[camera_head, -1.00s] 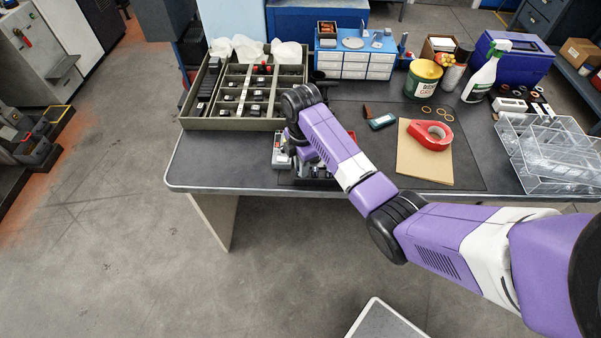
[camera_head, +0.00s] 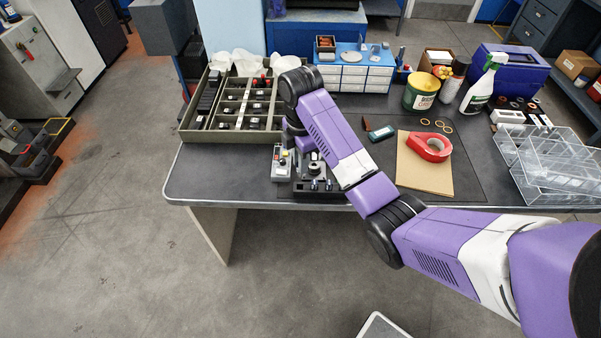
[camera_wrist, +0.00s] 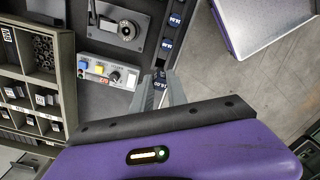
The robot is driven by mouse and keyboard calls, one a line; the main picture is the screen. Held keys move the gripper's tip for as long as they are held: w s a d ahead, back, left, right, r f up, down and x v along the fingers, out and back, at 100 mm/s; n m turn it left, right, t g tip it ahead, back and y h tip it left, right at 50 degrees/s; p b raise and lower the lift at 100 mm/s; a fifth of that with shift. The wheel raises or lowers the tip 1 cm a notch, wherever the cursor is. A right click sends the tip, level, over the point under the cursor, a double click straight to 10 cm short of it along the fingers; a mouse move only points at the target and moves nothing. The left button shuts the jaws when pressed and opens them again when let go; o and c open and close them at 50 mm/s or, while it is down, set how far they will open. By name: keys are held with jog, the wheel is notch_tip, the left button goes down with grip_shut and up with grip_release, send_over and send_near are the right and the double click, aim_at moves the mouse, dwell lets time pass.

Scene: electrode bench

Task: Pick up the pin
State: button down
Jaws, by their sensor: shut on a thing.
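My gripper (camera_wrist: 160,90) shows in the wrist view with its two grey fingers shut on the pin (camera_wrist: 160,85). Only a small part of the pin shows between them, dark with pale lettering. The fingers appear beside the end of a dark strip (camera_wrist: 160,58) holding other round blue-topped pieces with pale lettering, such as one near the top (camera_wrist: 175,19). Whether the held pin touches the strip I cannot tell. In the head view my arm hides the fingers and the pin.
A control box (camera_wrist: 108,70) with coloured buttons and a knob stands next to a black fixture (camera_head: 318,168) with a round part. A compartment tray (camera_head: 190,135) stands at the left. Clear bins (camera_head: 548,165) stand at the right.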

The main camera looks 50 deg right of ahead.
notch_tip(320, 180, up, 7)
jog(key=p, duration=0.6)
jog(key=shift+w+d+r, duration=0.15)
jog(key=shift+w+r, duration=0.05)
jog(key=shift+r, duration=0.7)
jog(key=shift+s+r, duration=0.2)
jog(key=shift+r, duration=1.4)
